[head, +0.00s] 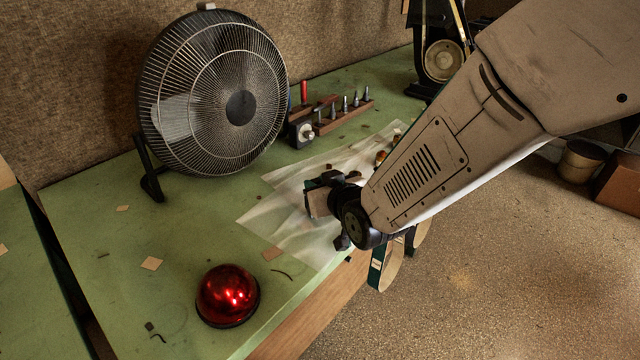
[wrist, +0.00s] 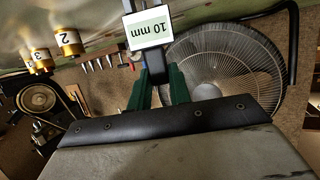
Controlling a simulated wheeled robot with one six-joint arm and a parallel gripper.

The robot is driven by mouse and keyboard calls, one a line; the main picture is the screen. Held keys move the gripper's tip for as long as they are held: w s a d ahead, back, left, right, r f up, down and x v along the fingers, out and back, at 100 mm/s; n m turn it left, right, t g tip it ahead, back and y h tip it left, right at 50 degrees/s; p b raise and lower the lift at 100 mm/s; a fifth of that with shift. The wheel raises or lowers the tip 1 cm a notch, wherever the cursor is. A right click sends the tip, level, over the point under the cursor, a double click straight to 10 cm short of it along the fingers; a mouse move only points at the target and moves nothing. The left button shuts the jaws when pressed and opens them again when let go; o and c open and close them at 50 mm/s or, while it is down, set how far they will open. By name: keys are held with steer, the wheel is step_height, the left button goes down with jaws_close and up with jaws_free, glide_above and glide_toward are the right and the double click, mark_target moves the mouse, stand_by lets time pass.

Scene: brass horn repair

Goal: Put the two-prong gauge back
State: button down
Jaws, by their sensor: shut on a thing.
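My gripper (wrist: 157,82) shows in the wrist view with two green fingers shut on the two-prong gauge. The gauge is a dark piece with a pale label (wrist: 149,31) reading "10 mm", upside down in the picture. In the head view my gripper (head: 322,195) is at the end of the arm, over the pale sheet near the bench's front edge. The gauge is hard to make out there.
A large fan (head: 215,90) stands on the green bench at the back. A wooden tool rack (head: 343,119) is right of it. A red dome (head: 227,295) sits at the front. Brass pieces marked 2 (wrist: 69,42) and 3 (wrist: 41,59) show. Green-edged loops (head: 378,268) hang by the bench edge.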

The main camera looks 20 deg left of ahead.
steer(key=shift+f, duration=0.15)
steer(key=c, duration=1.3)
jaws_free()
steer(key=shift+d, duration=0.1)
steer(key=v, duration=1.2)
steer(key=shift+d, duration=0.1)
